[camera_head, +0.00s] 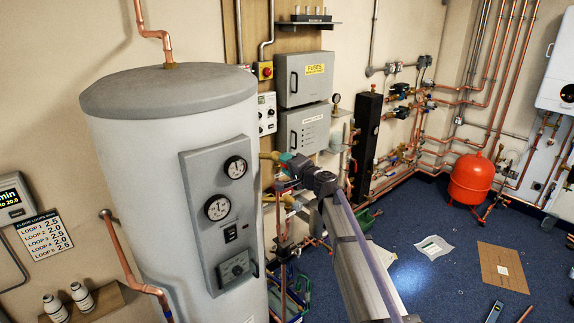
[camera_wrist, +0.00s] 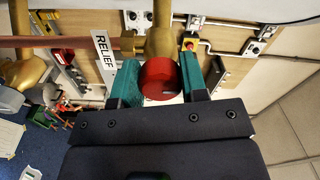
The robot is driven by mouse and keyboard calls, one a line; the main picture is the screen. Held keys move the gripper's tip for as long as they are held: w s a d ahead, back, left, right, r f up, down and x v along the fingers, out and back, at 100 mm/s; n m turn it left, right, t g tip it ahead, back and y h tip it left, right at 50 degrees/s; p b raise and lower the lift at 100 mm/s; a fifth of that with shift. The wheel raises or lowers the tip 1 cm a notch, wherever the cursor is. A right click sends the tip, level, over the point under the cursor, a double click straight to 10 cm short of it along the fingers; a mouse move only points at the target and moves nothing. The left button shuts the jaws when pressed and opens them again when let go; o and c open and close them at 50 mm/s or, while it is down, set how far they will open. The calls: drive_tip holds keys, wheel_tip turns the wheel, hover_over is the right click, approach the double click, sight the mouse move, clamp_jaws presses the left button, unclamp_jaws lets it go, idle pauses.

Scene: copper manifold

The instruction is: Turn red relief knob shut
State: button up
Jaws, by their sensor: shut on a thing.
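The red relief knob (camera_wrist: 160,78) sits between the two teal fingers of my gripper (camera_wrist: 160,80) in the wrist view. My gripper is shut on the knob, a finger on each side. A white "RELIEF" tag (camera_wrist: 104,58) hangs just left of the knob. A brass valve body (camera_wrist: 160,38) is behind the knob, with a copper pipe (camera_wrist: 60,42) running left from it. In the head view my gripper (camera_head: 284,160) is just right of the cylinder, at brass fittings. The knob cannot be made out there.
A large grey cylinder (camera_head: 130,150) with a gauge panel (camera_head: 222,210) stands close left of my arm. Fuse boxes (camera_head: 305,80) are on the wall behind. A black column (camera_head: 367,145), copper pipes and a red vessel (camera_head: 472,180) stand right. Blue floor (camera_head: 440,285) is partly clear.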

drive_tip(key=o, duration=0.9)
drive_tip(key=v, duration=1.1)
drive_tip(key=s+d+f+n+g+h+b, duration=0.3)
drive_tip(key=s+f+n+g+h, duration=0.45)
drive_tip(key=s+f, duration=0.9)
drive_tip(key=s+d+f+g+h+b, duration=0.1)
drive_tip(key=s+d+f, duration=0.1)
drive_tip(key=s+d, duration=0.2)
drive_tip(key=s+d+f+m+g+h+b, duration=0.1)
drive_tip(key=s+d+f+g+h+b, duration=0.1)
drive_tip(key=s+d, duration=0.3)
drive_tip(key=s+d+f+g+h+b, duration=0.2)
drive_tip(key=s+d+f, duration=0.2)
drive_tip(key=s, duration=0.3)
drive_tip(key=shift+s+d+f, duration=0.25)
drive_tip(key=shift+s+d, duration=0.05)
drive_tip(key=shift+d, duration=0.2)
